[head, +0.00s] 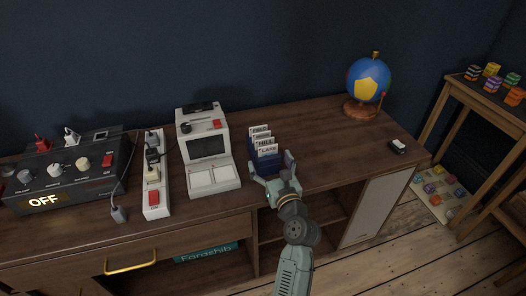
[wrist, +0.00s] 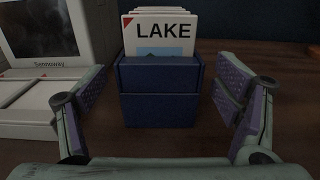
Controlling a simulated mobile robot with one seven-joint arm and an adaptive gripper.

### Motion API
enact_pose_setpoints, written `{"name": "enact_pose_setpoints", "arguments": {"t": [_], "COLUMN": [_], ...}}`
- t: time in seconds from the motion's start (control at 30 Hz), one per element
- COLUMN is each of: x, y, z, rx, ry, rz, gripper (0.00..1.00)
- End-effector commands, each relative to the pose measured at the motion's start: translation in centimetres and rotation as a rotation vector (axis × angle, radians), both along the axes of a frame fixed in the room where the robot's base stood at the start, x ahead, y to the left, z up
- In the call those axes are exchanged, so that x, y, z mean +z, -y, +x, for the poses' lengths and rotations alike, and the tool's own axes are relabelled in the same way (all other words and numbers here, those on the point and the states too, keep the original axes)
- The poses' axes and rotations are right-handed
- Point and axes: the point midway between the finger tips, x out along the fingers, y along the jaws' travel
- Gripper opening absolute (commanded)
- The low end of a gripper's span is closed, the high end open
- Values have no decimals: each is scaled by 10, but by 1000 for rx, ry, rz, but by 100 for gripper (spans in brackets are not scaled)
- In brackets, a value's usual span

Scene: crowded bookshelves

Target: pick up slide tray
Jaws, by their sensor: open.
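The slide tray is a dark blue box (wrist: 160,108) holding several upright white cards, the front one labelled LAKE. It stands on the brown wooden desk and also shows in the head view (head: 261,163), where HILL and other cards rise behind LAKE. My gripper (wrist: 166,95) is open, with one finger at each side of the tray and visible gaps between the finger pads and its walls. In the head view my gripper (head: 275,174) is at the tray's front and hides its lower front part.
A white viewer machine (head: 208,155) stands close left of the tray. Further left are a power strip (head: 154,190) and a dark control box (head: 62,175) reading OFF. A globe (head: 368,80) and a small dark object (head: 396,146) are to the right. The desk between tray and globe is clear.

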Motion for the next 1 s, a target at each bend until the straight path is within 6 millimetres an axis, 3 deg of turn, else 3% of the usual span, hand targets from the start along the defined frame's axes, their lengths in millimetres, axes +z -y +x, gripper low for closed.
{"name": "enact_pose_setpoints", "arguments": {"t": [0.37, 0.67, 1.0], "x": [1, 0, 0], "y": [-15, -17, -17], "z": [47, 52, 51], "rx": [0, -1, -1], "ry": [0, 1, 1], "rz": [-1, -2, -2], "gripper": [83, 83, 61]}}
